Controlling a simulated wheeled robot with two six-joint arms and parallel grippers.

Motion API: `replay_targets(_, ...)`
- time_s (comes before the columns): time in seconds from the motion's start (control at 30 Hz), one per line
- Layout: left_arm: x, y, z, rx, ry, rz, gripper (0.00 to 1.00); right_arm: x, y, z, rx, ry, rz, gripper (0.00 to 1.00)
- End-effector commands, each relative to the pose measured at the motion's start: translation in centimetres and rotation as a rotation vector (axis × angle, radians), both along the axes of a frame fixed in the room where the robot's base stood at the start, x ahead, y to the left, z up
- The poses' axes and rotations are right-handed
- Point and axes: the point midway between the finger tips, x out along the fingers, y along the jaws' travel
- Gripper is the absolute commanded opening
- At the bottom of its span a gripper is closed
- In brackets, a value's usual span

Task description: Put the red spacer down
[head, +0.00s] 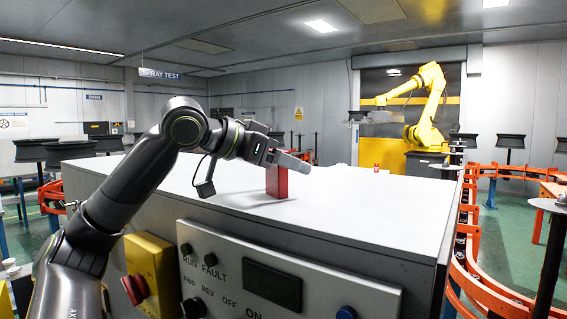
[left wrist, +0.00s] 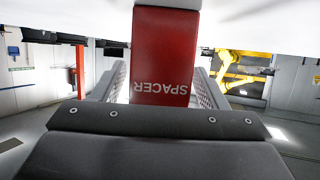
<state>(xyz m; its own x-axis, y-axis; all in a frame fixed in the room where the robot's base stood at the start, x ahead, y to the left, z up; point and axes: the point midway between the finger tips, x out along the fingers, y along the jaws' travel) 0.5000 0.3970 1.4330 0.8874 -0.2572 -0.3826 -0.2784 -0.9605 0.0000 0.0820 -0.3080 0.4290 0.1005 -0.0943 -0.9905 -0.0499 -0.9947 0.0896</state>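The red spacer (head: 277,183) is an upright red block at the middle of the white bench top. My left gripper (head: 291,160) reaches in from the left, with its fingers across the spacer's upper part. In the left wrist view the red spacer (left wrist: 165,55) shows with its "SPACER" lettering upside down. The left gripper's fingers (left wrist: 162,85) lie along both sides of it and appear shut on it. The spacer's bottom is at or very close to the white surface; I cannot tell whether it touches. My right gripper is not in view.
The white bench top (head: 355,215) is clear around the spacer. A yellow robot arm (head: 430,95) stands behind. An orange rail (head: 465,240) with wheels runs at the right.

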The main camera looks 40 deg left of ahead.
Motion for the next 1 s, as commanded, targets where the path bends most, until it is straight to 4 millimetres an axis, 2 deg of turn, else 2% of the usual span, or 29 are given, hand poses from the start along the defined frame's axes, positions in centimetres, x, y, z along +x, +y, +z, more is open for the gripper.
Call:
replay_targets(0.3,0.0,0.0,0.4,0.0,-0.001,0.0,0.67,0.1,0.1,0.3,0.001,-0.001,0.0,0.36)
replay_targets(0.37,-0.5,0.2,0.3,0.0,-0.001,0.002,0.67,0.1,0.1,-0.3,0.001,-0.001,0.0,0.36)
replay_targets(0.57,-3.3,1.1,1.3,0.001,-0.004,0.006,0.67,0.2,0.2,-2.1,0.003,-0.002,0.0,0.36)
replay_targets(0.73,-6.6,2.0,2.8,-0.001,-0.006,0.005,0.67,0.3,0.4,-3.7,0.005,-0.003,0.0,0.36)
replay_targets(0.9,-9.2,2.7,4.1,0.0,-0.003,0.002,0.67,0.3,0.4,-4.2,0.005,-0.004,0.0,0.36)
replay_targets(1.0,-10.1,3.0,4.5,-0.001,-0.002,0.001,0.67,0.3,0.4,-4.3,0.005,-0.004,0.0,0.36)
